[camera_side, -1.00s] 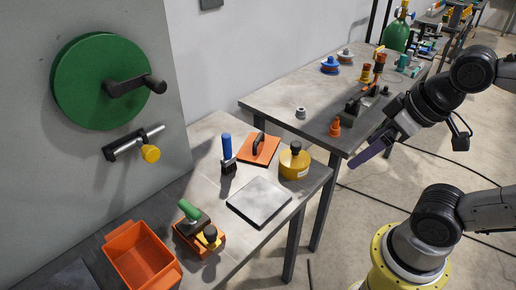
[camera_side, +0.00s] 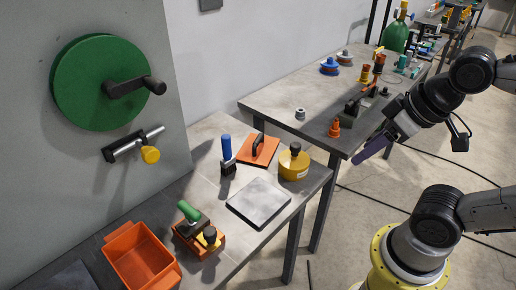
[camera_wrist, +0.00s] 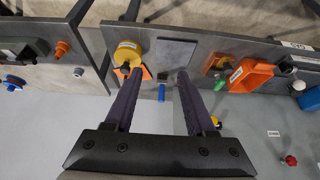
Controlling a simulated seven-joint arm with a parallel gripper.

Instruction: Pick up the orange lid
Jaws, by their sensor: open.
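The orange lid (camera_side: 258,149) is a flat square plate with a black arched handle. It lies on the near grey table, behind the yellow round pot and right of the blue-handled tool. In the wrist view the lid (camera_wrist: 147,73) is mostly hidden behind my left finger and the yellow pot. My gripper (camera_side: 362,157) is off to the right of the near table, raised and well apart from the lid. In the wrist view my gripper (camera_wrist: 158,76) has its two dark purple fingers spread with nothing between them.
The yellow pot (camera_side: 294,164) with a black knob stands close to the lid. A blue-handled tool (camera_side: 227,155), a grey plate (camera_side: 259,203), an orange block with a green handle (camera_side: 199,236) and an orange bin (camera_side: 142,262) share the table. A second table (camera_side: 280,98) stands behind.

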